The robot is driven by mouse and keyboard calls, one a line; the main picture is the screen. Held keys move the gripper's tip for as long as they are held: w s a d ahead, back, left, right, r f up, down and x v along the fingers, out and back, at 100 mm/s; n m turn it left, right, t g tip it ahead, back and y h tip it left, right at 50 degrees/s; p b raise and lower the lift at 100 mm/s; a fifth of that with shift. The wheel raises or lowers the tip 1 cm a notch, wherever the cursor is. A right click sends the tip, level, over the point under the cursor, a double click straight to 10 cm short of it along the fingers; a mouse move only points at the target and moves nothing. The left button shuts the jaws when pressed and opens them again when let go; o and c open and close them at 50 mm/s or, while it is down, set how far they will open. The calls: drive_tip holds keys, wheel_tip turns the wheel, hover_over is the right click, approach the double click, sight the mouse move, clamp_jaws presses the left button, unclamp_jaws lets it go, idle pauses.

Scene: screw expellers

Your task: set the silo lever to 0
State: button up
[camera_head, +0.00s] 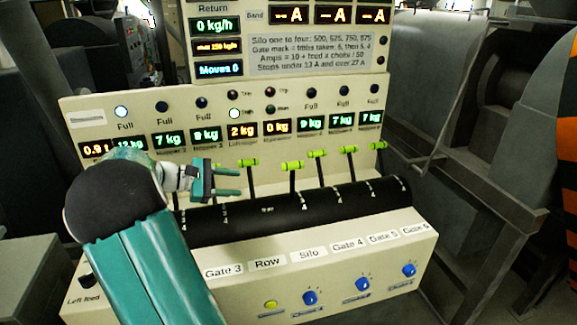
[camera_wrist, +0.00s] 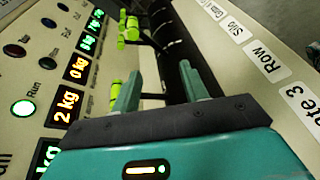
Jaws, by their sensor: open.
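The silo lever (camera_head: 292,167) has a green cross handle on a dark stem. It stands above the Silo label (camera_head: 308,255) in the head view and sits a little lower than the levers to its right. My gripper (camera_head: 238,182) is open and empty, left of the silo lever and apart from it. Its fingers point right, close to the row lever (camera_head: 247,162). In the wrist view my gripper (camera_wrist: 161,72) has the row lever's green handle (camera_wrist: 115,90) beside its left finger. More green handles show beyond; which is the silo's is hard to tell.
Gate levers (camera_head: 318,154) stand close to the right of the silo lever. A black curved cover (camera_head: 340,202) with white marks runs under the levers. Lit displays (camera_head: 277,127) line the panel behind. Blue knobs (camera_head: 310,297) sit low on the front. My arm hides the panel's left part.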

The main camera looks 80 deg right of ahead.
sight(290, 166)
drive_tip(key=s+d+g, duration=0.1)
drive_tip(key=s+d, duration=0.3)
drive_tip(key=s+d+g, duration=0.1)
drive_tip(key=s+d, duration=0.4)
drive_tip(key=s+d+g, duration=0.1)
drive_tip(key=s+d, duration=0.3)
drive_tip(key=s, duration=0.1)
drive_tip(key=shift+s+d+f+n+g+h, duration=0.15)
drive_tip(key=shift+s+d+n+g+h, duration=0.15)
drive_tip(key=shift+g+h, duration=0.1)
clamp_jaws()
